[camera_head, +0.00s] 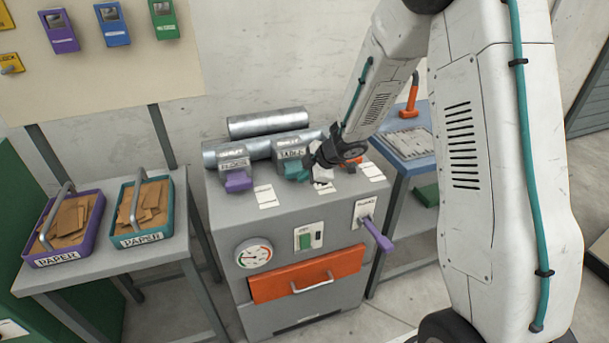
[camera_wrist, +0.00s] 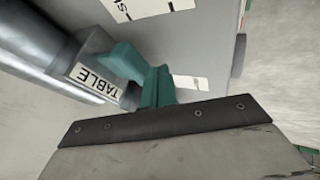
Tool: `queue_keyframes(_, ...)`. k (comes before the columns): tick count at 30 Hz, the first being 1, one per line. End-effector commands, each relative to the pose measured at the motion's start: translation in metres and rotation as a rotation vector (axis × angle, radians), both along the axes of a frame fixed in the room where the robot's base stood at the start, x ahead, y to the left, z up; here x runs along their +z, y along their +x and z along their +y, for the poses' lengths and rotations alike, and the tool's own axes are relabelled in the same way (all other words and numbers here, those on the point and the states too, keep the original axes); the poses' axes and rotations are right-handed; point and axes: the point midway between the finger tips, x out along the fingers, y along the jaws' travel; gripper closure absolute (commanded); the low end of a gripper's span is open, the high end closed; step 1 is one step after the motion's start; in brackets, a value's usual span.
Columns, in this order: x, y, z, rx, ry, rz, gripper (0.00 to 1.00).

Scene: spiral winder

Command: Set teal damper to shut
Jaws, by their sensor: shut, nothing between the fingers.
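The teal damper handle (camera_head: 298,171) is on top of the grey machine, at the front of a grey block labelled TABLE. In the wrist view the teal handle (camera_wrist: 150,82) has an angled arm, and its lower end meets the dark edge of my gripper in the picture. My gripper (camera_head: 321,182) is shut and empty, just right of the teal handle in the head view. Whether it touches the handle I cannot tell. White cards lie on the top by the handles; the small print is unreadable.
A purple handle (camera_head: 238,181) is left of the teal one, and an orange part shows behind my gripper. Metal pipes (camera_head: 267,123) run behind. A purple lever (camera_head: 376,235) juts from the machine's front. A side table (camera_head: 119,257) holds two paper trays.

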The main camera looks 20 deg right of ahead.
Motion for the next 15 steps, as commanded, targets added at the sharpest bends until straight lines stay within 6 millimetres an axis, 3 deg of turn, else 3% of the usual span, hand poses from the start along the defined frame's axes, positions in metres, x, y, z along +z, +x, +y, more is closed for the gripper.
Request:
queue_keyframes(3,-0.001,-0.020,0.002,0.002,0.000,0.007,1.00)
queue_keyframes(9,0.038,-0.041,-0.017,0.002,-0.002,0.001,1.00)
queue_keyframes(15,0.065,-0.058,-0.031,0.001,-0.001,0.004,1.00)
